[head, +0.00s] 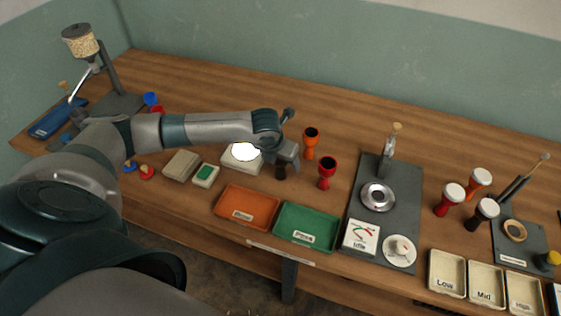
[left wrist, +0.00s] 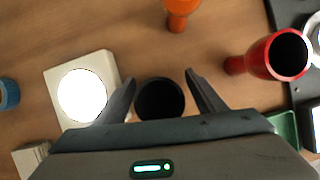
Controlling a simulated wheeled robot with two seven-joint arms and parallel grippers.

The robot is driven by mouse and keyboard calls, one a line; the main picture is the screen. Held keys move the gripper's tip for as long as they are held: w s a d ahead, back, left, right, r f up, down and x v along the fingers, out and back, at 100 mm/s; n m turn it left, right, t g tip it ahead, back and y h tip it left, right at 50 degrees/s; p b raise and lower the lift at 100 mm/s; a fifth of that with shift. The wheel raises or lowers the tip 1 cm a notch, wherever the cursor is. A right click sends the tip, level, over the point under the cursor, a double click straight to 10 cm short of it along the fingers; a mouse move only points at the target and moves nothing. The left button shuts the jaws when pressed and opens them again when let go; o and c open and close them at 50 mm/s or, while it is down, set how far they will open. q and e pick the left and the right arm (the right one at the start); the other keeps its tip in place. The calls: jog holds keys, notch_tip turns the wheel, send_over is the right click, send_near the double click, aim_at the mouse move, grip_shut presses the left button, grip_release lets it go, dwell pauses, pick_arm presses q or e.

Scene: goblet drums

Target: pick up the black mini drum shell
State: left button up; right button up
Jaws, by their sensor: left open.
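The black mini drum shell (head: 280,172) stands upright on the table, just below my left gripper (head: 289,157) in the head view. In the left wrist view, the shell's dark open mouth (left wrist: 160,98) lies between the two open fingers of the left gripper (left wrist: 160,88). The lower part of the shell is hidden by the gripper body in that view. I cannot tell whether either finger touches it. My right gripper is in neither view.
A red shell (head: 327,174) and an orange shell (head: 311,141) stand close on the right. A lit white pad (head: 246,151) lies just left. An orange tray (head: 246,207) and a green tray (head: 306,228) lie in front. A dark scale board (head: 404,190) is farther right.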

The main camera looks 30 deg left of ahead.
pick_arm(q)
jog(key=c, duration=1.2)
jog(key=shift+o, duration=0.2)
jog(key=shift+r+b, duration=0.3)
jog(key=shift+r, duration=0.55)
notch_tip(320, 180, up, 8)
jog(key=shift+r+b, duration=0.2)
jog(key=shift+b, duration=0.65)
